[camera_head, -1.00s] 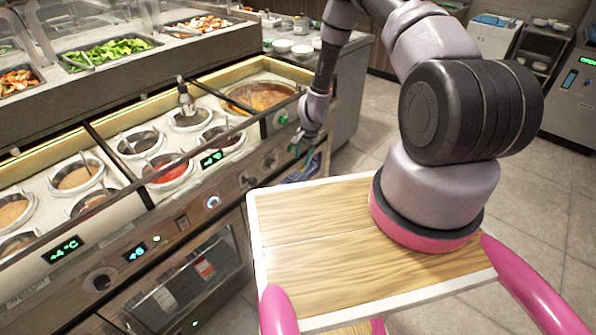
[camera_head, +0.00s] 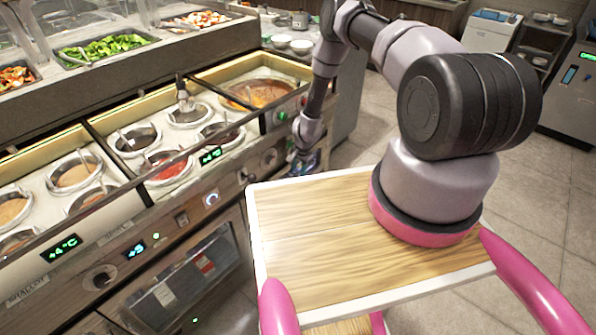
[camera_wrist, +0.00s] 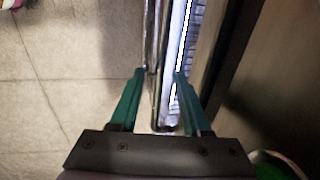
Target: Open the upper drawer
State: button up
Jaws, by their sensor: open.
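My gripper (camera_wrist: 156,82) is open in the wrist view, its two teal fingers apart. A thin metal bar (camera_wrist: 152,50), which looks like a handle, runs between the fingers, beside a bright white strip (camera_wrist: 182,40). I cannot tell whether the fingers touch the bar. In the head view my gripper (camera_head: 303,165) is low at the right end of the counter front and partly hidden by my arm's wrist. A glass-fronted drawer or door (camera_head: 190,275) is in the counter front, left of my gripper. I cannot tell which front is the upper drawer.
The sauce counter (camera_head: 105,225) holds several sauce wells, with a large soup pot (camera_head: 258,92) at its right end. Trays of vegetables (camera_head: 105,48) stand behind it. My wooden top lies right of the counter. Tiled floor (camera_head: 545,210) is free at the right.

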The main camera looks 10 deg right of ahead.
grip_shut()
dwell(1.4)
